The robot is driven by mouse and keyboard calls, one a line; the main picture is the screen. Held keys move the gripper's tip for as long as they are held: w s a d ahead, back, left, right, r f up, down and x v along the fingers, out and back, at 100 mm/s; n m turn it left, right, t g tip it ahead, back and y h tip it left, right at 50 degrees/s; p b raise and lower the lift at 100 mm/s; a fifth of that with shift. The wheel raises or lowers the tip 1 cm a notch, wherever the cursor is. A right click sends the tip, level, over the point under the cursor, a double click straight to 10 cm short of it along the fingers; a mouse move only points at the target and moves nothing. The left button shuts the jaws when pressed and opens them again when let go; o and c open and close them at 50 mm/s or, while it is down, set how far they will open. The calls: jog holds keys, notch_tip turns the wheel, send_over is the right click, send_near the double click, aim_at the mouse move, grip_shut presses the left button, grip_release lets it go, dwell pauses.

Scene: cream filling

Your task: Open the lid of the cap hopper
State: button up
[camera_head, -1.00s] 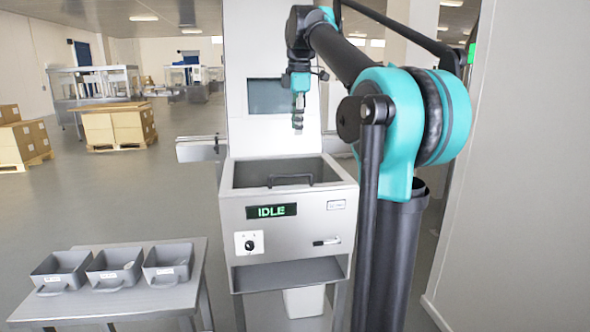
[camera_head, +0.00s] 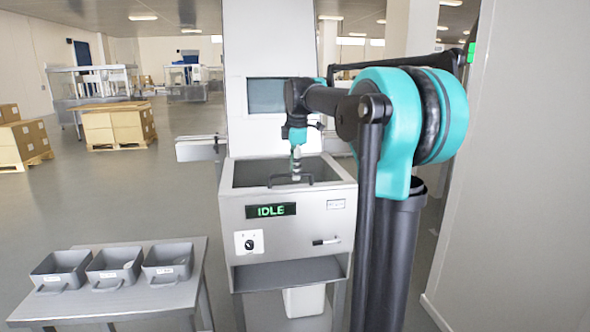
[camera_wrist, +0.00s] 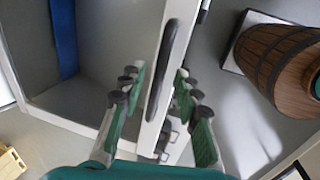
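The cap hopper (camera_head: 320,215) is a grey metal box on a stand, with a lit "IDLE" display. Its top looks like a framed, possibly see-through lid (camera_wrist: 100,40); I cannot clearly tell panel from interior. A dark bar handle (camera_head: 308,180) lies along the front edge of the top. My gripper (camera_head: 296,175) points down at this handle. In the wrist view, its green-padded fingers (camera_wrist: 160,78) are apart, one on each side of the handle (camera_wrist: 172,60), with gaps visible. Contact cannot be made out.
A side table (camera_head: 190,300) with several grey scoop bins (camera_head: 110,268) stands to the left. A tall panel with a screen (camera_head: 267,96) rises behind the hopper. A wooden barrel (camera_wrist: 265,55) shows in the wrist view. A wall (camera_head: 520,200) is on the right.

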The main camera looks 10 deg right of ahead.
jog(key=shift+f, duration=0.1)
grip_shut()
dwell(0.5)
